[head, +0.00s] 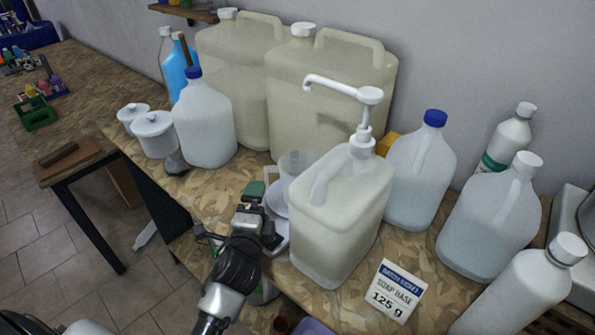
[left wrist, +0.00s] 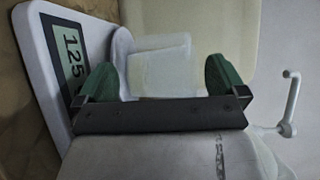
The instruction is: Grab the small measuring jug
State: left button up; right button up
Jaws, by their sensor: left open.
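The small measuring jug (head: 296,165) is a translucent cup, partly hidden behind the large pump jug (head: 335,225) in the head view. In the left wrist view the measuring jug (left wrist: 160,68) shows between my two green fingertips, apparently on the scale's round plate. My left gripper (head: 257,197) is open, close to the scale and to the left of the pump jug. It also shows in the left wrist view (left wrist: 163,80), with a finger on each side of the measuring jug. I cannot tell whether either finger touches it. My right gripper is not in view.
The white scale (left wrist: 42,25) reads 125. Large canisters (head: 330,100) stand behind, a blue-capped bottle (head: 205,120) and white lidded pots (head: 155,135) at left, and more bottles (head: 490,220) at right. A card (head: 388,290) reads "soap base 125 g". Room around the gripper is tight.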

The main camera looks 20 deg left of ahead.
pick_arm(q)
jog(key=x, duration=0.2)
jog(key=p+x, duration=0.1)
jog(key=x, duration=0.1)
jog(key=shift+w+r, duration=0.15)
jog(key=shift+r, duration=0.1)
jog(key=shift+w+a, duration=0.15)
jog(key=shift+w, duration=0.5)
jog(key=p+x, duration=0.1)
jog(key=x, duration=0.3)
jog(key=shift+p, duration=0.4)
jog(key=shift+w+a+f, duration=0.1)
jog(key=shift+w+f, duration=0.05)
jog(key=shift+w, duration=0.2)
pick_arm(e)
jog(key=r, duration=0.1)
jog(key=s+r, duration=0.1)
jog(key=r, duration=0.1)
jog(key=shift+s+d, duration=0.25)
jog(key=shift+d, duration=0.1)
pick_arm(q)
jog(key=shift+s, duration=0.1)
jog(key=shift+c, duration=0.2)
jog(key=c, duration=1)
jog(key=shift+c, duration=0.3)
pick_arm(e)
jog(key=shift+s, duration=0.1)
